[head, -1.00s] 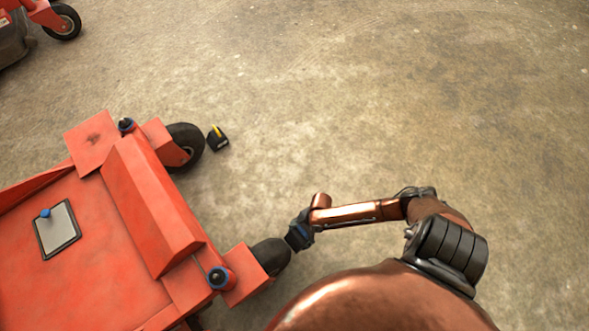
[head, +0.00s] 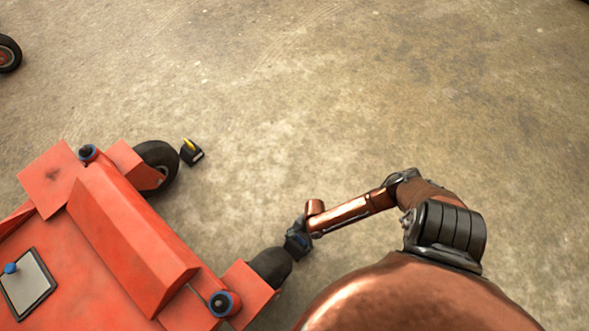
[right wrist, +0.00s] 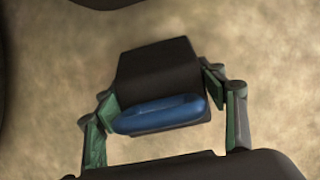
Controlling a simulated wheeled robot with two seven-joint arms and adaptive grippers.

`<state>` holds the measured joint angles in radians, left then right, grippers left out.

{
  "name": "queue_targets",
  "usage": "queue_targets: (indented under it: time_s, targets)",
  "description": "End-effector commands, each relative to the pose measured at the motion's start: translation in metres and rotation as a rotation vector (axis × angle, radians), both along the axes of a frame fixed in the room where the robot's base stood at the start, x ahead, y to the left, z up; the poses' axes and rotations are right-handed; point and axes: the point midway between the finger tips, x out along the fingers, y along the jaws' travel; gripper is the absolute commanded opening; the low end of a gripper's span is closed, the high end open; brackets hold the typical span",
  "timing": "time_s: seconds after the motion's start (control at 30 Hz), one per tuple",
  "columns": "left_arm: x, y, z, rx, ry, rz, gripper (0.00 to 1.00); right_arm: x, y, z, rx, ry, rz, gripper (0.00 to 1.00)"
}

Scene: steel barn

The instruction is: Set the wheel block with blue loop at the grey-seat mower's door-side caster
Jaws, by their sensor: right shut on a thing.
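My right gripper (head: 298,240) is low over the floor, right beside the near caster wheel (head: 270,267) of the red mower (head: 130,235). In the right wrist view the gripper (right wrist: 165,115) is shut on the blue loop (right wrist: 160,114) of a dark wheel block (right wrist: 158,70). The block lies beyond the loop, and a dark rounded shape shows at the top edge. In the head view the gripper mostly hides the block, so I cannot tell whether it touches the wheel or the floor. The mower's seat is not in view. My left gripper is not in view.
A black wheel block with a yellow loop (head: 191,152) stands on the floor beside the mower's far caster wheel (head: 156,166). Another wheel (head: 9,54) shows at the upper left edge. The concrete floor (head: 400,90) ahead and to the right is clear.

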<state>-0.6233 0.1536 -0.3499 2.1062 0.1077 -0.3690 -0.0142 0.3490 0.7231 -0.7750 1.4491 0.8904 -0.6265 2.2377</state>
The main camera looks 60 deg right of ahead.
Motion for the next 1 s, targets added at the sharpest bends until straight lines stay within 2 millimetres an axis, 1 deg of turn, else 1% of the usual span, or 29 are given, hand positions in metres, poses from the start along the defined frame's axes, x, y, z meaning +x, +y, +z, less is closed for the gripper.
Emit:
queue_targets:
  time_s: [0.17, 0.3, 0.33, 0.57, 0.87, 1.0]
  targets:
    - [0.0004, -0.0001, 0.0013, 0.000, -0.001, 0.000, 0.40, 0.0016, 0.0002, 0.0018, 0.000, -0.003, 0.000, 0.25]
    - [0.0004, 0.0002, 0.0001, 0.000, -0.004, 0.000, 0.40, 0.0013, 0.0006, -0.0011, 0.002, -0.002, -0.001, 0.25]
    - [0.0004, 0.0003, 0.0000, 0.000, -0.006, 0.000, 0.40, 0.0006, 0.0003, -0.0019, 0.001, -0.001, 0.000, 0.65]
    - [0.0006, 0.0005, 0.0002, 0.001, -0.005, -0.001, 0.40, 0.0004, 0.0001, -0.0013, 0.001, -0.002, 0.001, 0.81]
    - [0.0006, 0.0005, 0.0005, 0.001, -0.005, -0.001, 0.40, 0.0005, -0.0002, -0.0007, 0.000, -0.001, 0.001, 0.82]
    - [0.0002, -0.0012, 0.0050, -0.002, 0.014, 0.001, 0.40, 0.0006, -0.0020, 0.0069, 0.000, -0.002, -0.001, 0.82]
